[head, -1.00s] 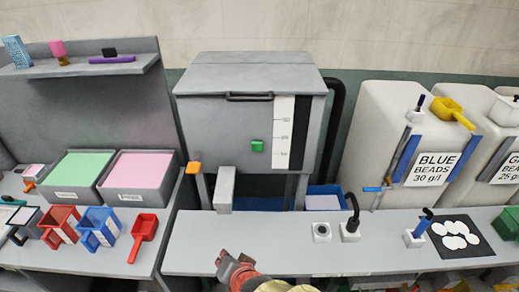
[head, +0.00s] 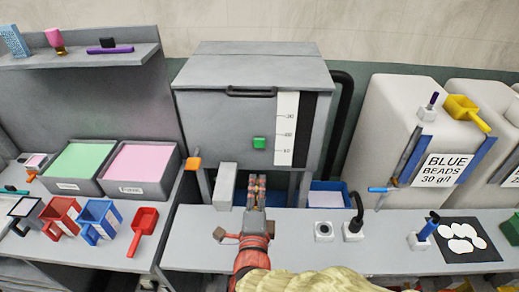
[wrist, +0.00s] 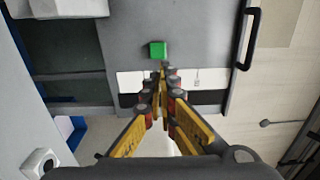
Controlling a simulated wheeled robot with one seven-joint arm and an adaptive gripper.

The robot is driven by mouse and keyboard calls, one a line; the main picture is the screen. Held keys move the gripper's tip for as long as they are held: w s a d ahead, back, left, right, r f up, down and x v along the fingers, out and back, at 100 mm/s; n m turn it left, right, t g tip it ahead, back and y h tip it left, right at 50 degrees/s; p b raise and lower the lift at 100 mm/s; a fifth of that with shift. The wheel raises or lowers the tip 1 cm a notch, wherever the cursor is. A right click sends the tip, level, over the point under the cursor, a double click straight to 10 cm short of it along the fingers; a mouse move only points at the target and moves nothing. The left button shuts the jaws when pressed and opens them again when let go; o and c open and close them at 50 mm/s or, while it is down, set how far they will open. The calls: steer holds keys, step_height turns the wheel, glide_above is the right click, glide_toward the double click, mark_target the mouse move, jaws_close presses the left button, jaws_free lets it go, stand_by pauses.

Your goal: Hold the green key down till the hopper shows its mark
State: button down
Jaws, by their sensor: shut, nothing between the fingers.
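The green key (head: 259,143) is a small square button on the front of the grey hopper (head: 215,120). In the wrist view the green key (wrist: 158,50) lies just beyond my fingertips. My gripper (head: 256,180) is shut and empty, pointing at the hopper front, below the key in the head view. My gripper's tips (wrist: 162,72) appear close to the key, but a gap shows and I see no contact. A white scale strip (head: 286,128) with several marks and a black strip (head: 305,130) stand right of the key. No fill level is clearly readable.
A grey block (head: 225,187) and an orange-topped lever (head: 193,163) stand left of my gripper. The bench front (head: 200,250) is mostly clear.

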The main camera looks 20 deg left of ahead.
mark_target(260, 141)
steer(key=x, duration=1.4)
steer(key=shift+a, duration=0.1)
steer(key=shift+f+b, duration=0.1)
steer(key=shift+b, duration=0.3)
steer(key=shift+w+a+f+b, duration=0.1)
steer(key=shift+w+a+b, duration=0.05)
steer(key=shift+w+b, duration=0.6)
steer(key=shift+b, duration=0.25)
steer(key=shift+w+r, duration=0.1)
steer(key=shift+r, duration=0.2)
steer(key=shift+w+r, duration=0.1)
steer(key=shift+r, duration=0.2)
stand_by(4.5)
